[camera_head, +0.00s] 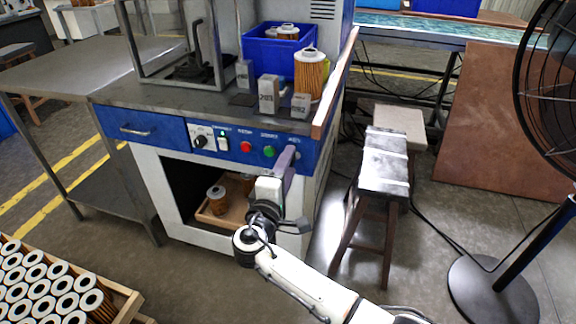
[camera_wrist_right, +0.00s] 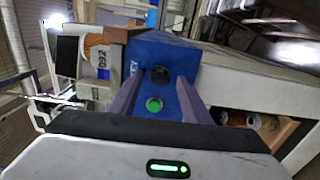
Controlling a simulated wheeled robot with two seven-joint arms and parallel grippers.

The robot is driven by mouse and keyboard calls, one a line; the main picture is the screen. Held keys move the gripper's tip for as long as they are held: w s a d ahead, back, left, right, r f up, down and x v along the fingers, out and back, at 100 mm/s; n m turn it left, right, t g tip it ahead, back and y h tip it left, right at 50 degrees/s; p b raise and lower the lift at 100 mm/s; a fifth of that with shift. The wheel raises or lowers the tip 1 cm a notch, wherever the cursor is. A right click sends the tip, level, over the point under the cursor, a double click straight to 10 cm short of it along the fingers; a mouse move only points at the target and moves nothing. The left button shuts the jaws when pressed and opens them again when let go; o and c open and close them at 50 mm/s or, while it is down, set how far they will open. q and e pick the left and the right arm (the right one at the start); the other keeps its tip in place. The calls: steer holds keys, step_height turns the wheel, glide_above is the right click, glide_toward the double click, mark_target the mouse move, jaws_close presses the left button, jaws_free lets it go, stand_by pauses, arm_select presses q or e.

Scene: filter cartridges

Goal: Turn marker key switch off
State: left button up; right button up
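The blue control panel (camera_head: 232,160) is on the front of the machine. It carries a black rotary knob (camera_head: 201,141), a white rocker switch (camera_head: 223,143), a red button (camera_head: 245,147) and a green button (camera_head: 269,151). My right gripper (camera_head: 289,153) is at the panel's right end and covers most of what is there. In the right wrist view its two purple-grey fingers (camera_wrist_right: 158,82) stand apart. A dark switch-like part (camera_wrist_right: 160,73), probably the marker key switch, shows between the fingertips; its position is unclear. The green button (camera_wrist_right: 153,104) also shows between them. My left gripper is out of view.
A filter cartridge (camera_head: 311,74), small grey blocks (camera_head: 268,94) and a blue bin (camera_head: 262,50) stand on the machine top. An open bay below holds a wooden tray (camera_head: 232,216) with cartridges. A stool (camera_head: 384,165) stands right; a fan (camera_head: 487,285) is farther right.

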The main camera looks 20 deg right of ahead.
steer(key=v, duration=1)
steer(key=shift+p, duration=0.4)
steer(key=shift+s+a, duration=0.15)
